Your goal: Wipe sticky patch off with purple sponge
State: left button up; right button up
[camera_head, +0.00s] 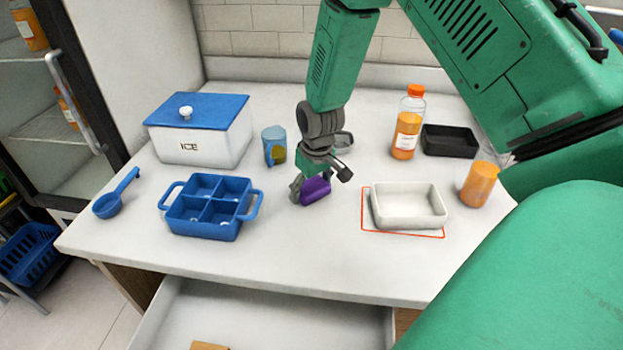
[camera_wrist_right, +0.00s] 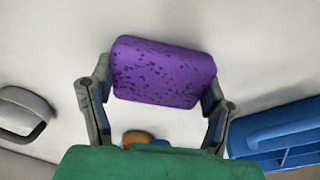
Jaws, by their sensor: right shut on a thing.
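The purple sponge (camera_head: 315,190) is at the middle of the counter in the head view. My right gripper (camera_head: 318,180) is shut on it. In the right wrist view the sponge (camera_wrist_right: 163,72) sits between the two fingers of the gripper (camera_wrist_right: 157,100), with dark speckles on its face. The sponge is at or just above the white counter (camera_head: 290,260); I cannot tell whether it touches. No sticky patch can be made out on the visible counter. My left gripper is not in view.
A blue divided tray (camera_head: 240,217) stands left of the sponge, and a white dish (camera_head: 408,226) inside a red outline stands right. Behind are an ice box (camera_head: 205,145), a patterned cup (camera_head: 274,152) and a juice bottle (camera_head: 407,125). An open drawer (camera_head: 265,325) juts out in front.

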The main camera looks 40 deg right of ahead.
notch_tip(320, 180, up, 2)
jog(key=shift+a+r+p, duration=0.1)
jog(key=shift+a+p, duration=0.05)
jog(key=shift+p, duration=0.3)
jog(key=shift+w+a+r+p, duration=0.1)
jog(key=shift+a+r+p, duration=0.15)
jog(key=shift+r+p, duration=0.35)
jog(key=shift+a+r+p, duration=0.25)
jog(key=shift+r+p, duration=0.25)
jog(key=shift+r, duration=0.05)
jog(key=shift+r+p, duration=0.3)
jog(key=shift+r, duration=0.05)
jog(key=shift+d+r+p, duration=0.25)
jog(key=shift+r+p, duration=0.3)
jog(key=shift+d+r+p, duration=0.2)
jog(key=shift+r+p, duration=0.3)
jog(key=shift+p, duration=0.05)
jog(key=shift+d+r+p, duration=0.15)
jog(key=shift+r+p, duration=0.15)
jog(key=shift+p, duration=0.05)
jog(key=shift+a+r, duration=0.15)
jog(key=shift+a, duration=0.35)
